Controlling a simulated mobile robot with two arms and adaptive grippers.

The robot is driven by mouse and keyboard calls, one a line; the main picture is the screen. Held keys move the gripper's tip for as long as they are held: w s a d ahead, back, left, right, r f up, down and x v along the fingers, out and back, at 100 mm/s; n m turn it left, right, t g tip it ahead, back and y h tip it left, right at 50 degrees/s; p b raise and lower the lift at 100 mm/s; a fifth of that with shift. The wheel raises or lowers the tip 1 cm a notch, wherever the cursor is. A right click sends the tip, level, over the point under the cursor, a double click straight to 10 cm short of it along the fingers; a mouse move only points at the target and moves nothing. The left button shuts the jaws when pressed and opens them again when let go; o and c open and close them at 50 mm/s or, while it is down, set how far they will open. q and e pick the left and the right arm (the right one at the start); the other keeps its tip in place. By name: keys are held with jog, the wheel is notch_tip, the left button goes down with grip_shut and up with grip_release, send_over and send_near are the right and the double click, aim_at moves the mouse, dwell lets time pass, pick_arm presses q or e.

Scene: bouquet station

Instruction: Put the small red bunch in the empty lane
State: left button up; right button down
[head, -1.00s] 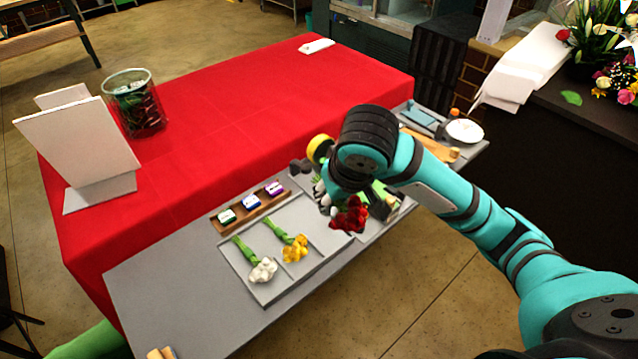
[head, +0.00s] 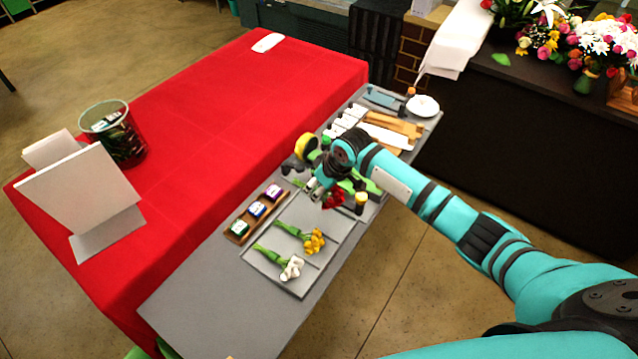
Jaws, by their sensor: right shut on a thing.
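The small red bunch (head: 334,199) is at my right gripper (head: 316,190), which is shut on it; the fingers and stems are partly hidden by the wrist. The bunch is at the far right end of the grey lane tray (head: 268,272); I cannot tell its height above it. The white bunch (head: 291,268) lies in the near left lane and the yellow bunch (head: 313,242) in the lane beside it. The lane to the right of the yellow bunch (head: 322,220) shows bare. My left gripper is not in view.
A wooden rack with several small labelled blocks (head: 257,210) stands behind the tray. A dark bottle with a yellow top (head: 361,200) stands right of the red bunch. A glass bucket (head: 115,132) and white boards (head: 88,195) stand on the red cloth (head: 230,110). The grey bench's near left (head: 205,295) is clear.

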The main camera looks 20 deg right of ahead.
jog(key=shift+a+f+b, duration=0.2)
jog(key=shift+f+b, duration=0.75)
jog(key=shift+f, duration=0.05)
jog(key=shift+d+f+b, duration=0.1)
jog(key=shift+f+b, duration=0.3)
notch_tip(320, 180, down, 2)
jog(key=shift+f+b, duration=0.2)
jog(key=shift+b, duration=1.05)
jog(key=shift+f, duration=0.65)
jog(key=shift+f+b, duration=0.5)
jog(key=shift+f, duration=0.3)
pick_arm(q)
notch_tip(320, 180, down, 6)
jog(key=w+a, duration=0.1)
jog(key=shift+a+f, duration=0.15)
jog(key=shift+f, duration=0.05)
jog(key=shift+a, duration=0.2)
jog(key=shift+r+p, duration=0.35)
jog(key=shift+p, duration=0.05)
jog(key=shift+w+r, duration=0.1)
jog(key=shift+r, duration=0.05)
pick_arm(e)
jog(key=shift+f, duration=0.15)
